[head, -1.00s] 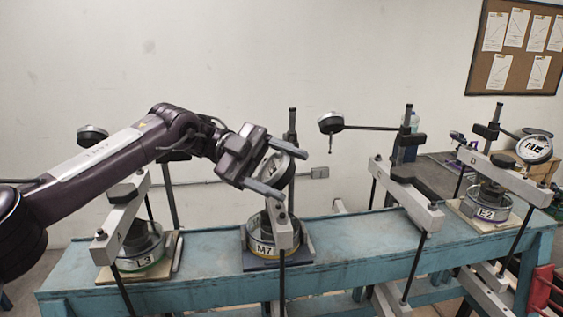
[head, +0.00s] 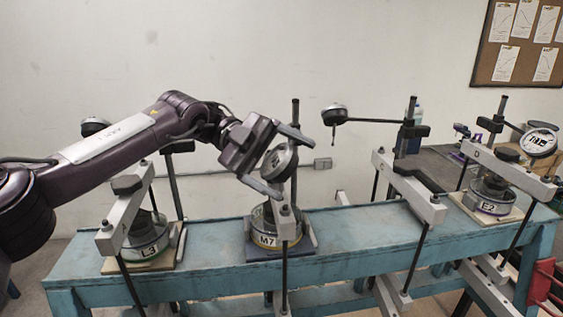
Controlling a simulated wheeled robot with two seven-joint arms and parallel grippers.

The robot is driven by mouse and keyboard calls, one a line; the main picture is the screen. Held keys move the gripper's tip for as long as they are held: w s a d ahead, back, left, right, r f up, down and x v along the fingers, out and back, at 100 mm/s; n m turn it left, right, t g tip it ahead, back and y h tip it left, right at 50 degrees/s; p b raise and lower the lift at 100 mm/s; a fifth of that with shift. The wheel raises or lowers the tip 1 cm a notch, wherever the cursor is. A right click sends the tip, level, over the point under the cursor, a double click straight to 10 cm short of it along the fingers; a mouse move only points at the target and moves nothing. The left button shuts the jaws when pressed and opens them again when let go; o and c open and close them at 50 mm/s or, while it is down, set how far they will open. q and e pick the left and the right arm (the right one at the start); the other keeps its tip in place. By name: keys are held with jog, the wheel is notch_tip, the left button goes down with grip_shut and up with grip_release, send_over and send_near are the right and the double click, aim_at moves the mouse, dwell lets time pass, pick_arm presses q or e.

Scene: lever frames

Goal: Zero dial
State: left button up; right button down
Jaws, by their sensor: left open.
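My left gripper (head: 297,170) is open, above the middle cell marked M7 (head: 264,240). Its two fingers lie on either side of a round dial gauge (head: 281,160), one above it and one below it in the picture. I cannot tell whether they touch it. The dial's face is turned too steeply and is partly covered, so its needle cannot be read. Other dial gauges are at the left (head: 93,126), on an arm right of centre (head: 334,115) and at the far right (head: 540,142). My right gripper is not in view.
A blue bench (head: 205,272) carries the lever frames. Cell L3 (head: 150,250) stands at the left and cell E2 (head: 489,207) at the right. Grey lever beams (head: 409,189) and thin posts stand around them. A pinboard (head: 517,40) hangs on the wall.

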aim_at(273, 159)
pick_arm(q)
jog(key=b+v, duration=0.2)
jog(key=v, duration=0.4)
jog(key=shift+w+a, duration=0.5)
jog(key=shift+a, duration=0.1)
jog(key=shift+a+r, duration=0.1)
jog(key=shift+a, duration=0.05)
jog(key=shift+r, duration=0.1)
